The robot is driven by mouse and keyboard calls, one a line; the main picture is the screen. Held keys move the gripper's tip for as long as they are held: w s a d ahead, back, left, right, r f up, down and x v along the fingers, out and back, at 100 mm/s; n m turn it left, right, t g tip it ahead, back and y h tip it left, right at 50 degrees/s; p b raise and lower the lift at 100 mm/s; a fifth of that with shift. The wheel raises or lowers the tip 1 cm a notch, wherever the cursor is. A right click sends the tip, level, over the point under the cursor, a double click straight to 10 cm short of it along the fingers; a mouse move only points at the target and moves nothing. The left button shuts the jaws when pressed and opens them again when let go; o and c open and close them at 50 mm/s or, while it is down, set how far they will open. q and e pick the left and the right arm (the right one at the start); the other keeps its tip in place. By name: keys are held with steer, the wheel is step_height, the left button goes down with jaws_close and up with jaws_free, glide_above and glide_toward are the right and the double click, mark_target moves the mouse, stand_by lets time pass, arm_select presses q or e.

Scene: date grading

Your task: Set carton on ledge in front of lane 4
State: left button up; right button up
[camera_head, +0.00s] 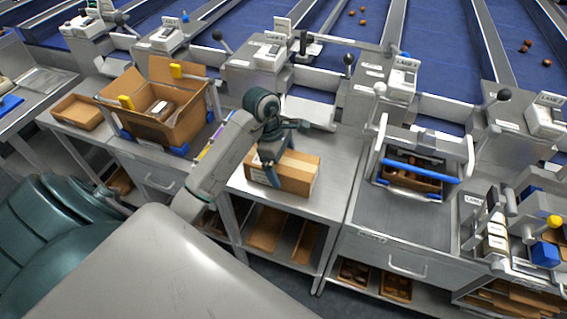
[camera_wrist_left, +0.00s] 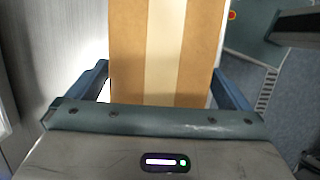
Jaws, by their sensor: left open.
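A closed brown carton (camera_head: 298,172) with a pale tape strip lies on the metal ledge (camera_head: 335,190) in the middle of the head view. My left gripper (camera_head: 268,172) points down at the carton's left part. In the left wrist view the carton (camera_wrist_left: 170,50) lies between my two open fingers (camera_wrist_left: 168,85), its tape strip running away from the palm. Whether the fingers touch its sides I cannot tell. The carton's far left part is hidden behind my gripper in the head view. My right gripper is not in view.
An open carton (camera_head: 185,122) stands in a blue-cornered holder to the left. A metal frame with a blue bar (camera_head: 420,171) stands over a filled box to the right. Lane control boxes (camera_head: 262,52) line the blue lanes behind. Bare ledge lies right of the carton.

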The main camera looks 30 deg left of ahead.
arm_select(q)
steer(key=p+v, duration=0.6)
steer(key=v, duration=0.5)
steer(key=shift+w+r+p, duration=0.1)
steer(key=shift+r+p, duration=0.15)
steer(key=shift+p, duration=0.15)
